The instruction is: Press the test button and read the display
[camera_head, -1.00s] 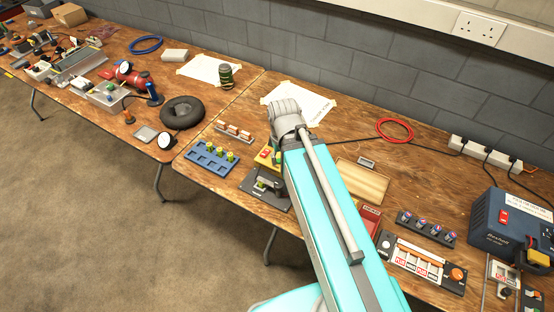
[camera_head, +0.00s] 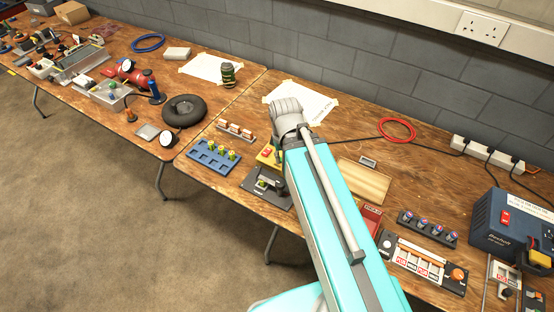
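My turquoise arm stretches up the middle of the view over the right table and ends at a grey joint. My gripper is hidden behind the arm, so its fingers and any contact do not show. A yellow box with a red patch (camera_head: 267,154) is partly covered by the arm; whether it carries the test button or display cannot be told. Just in front is a dark plate fixture (camera_head: 265,186) with a small yellow-green part, also partly covered. A panel (camera_head: 420,266) at right has an orange round knob or button (camera_head: 457,273). No reading is legible anywhere.
A blue tray (camera_head: 203,162) with several yellow-green parts stands left of the arm. A wooden board (camera_head: 365,181), a small grey device (camera_head: 368,161), a red cable coil (camera_head: 397,129) and a dark blue power unit (camera_head: 500,230) are to the right. The left table is crowded.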

